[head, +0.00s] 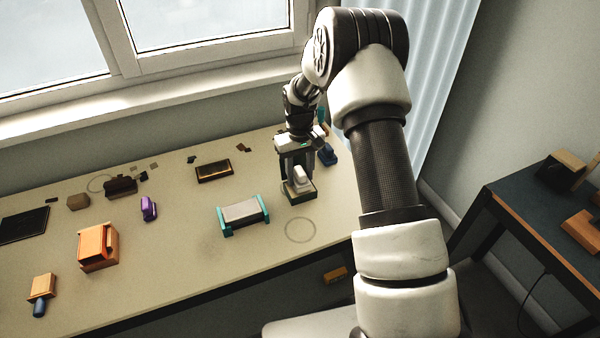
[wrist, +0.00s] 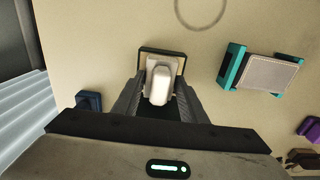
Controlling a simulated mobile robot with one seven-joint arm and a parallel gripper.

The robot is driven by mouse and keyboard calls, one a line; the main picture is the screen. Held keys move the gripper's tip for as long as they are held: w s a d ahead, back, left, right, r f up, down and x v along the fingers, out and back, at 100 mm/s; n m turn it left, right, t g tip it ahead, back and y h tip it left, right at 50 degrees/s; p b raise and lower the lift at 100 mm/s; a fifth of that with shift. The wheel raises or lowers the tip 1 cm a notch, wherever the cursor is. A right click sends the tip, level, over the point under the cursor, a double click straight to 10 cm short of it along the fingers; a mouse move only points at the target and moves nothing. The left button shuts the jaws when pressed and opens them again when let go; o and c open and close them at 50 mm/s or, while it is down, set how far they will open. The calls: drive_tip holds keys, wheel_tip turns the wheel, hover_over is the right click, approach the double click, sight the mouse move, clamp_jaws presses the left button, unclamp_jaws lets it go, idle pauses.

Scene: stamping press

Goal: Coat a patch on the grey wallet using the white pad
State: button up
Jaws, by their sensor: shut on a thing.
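My gripper (head: 297,178) points down and is shut on the white pad (head: 300,176), a small block with a rounded top. The pad also shows between the fingers in the wrist view (wrist: 159,84). It is over a small dark-rimmed tray (wrist: 178,55); I cannot tell whether its underside touches the tray. The tray also shows under the gripper in the head view (head: 302,198). The grey wallet (head: 241,211), a flat grey slab, lies between two teal end supports left of my gripper. In the wrist view the wallet (wrist: 270,73) is at the right, apart from the pad.
A faint ring (head: 300,229) marks the bare table in front of the tray. A dark blue object (head: 327,155) stands just right of my gripper. A flat dark tray (head: 214,171), a purple piece (head: 149,208) and an orange block (head: 98,246) lie to the left.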

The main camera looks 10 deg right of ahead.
sight(300, 170)
drive_tip(key=shift+f+b, duration=0.5)
drive_tip(key=shift+f, duration=0.1)
idle(2.0)
drive_tip(key=shift+r, duration=0.1)
drive_tip(key=shift+r+p, duration=1.9)
drive_tip(key=shift+r, duration=1.55)
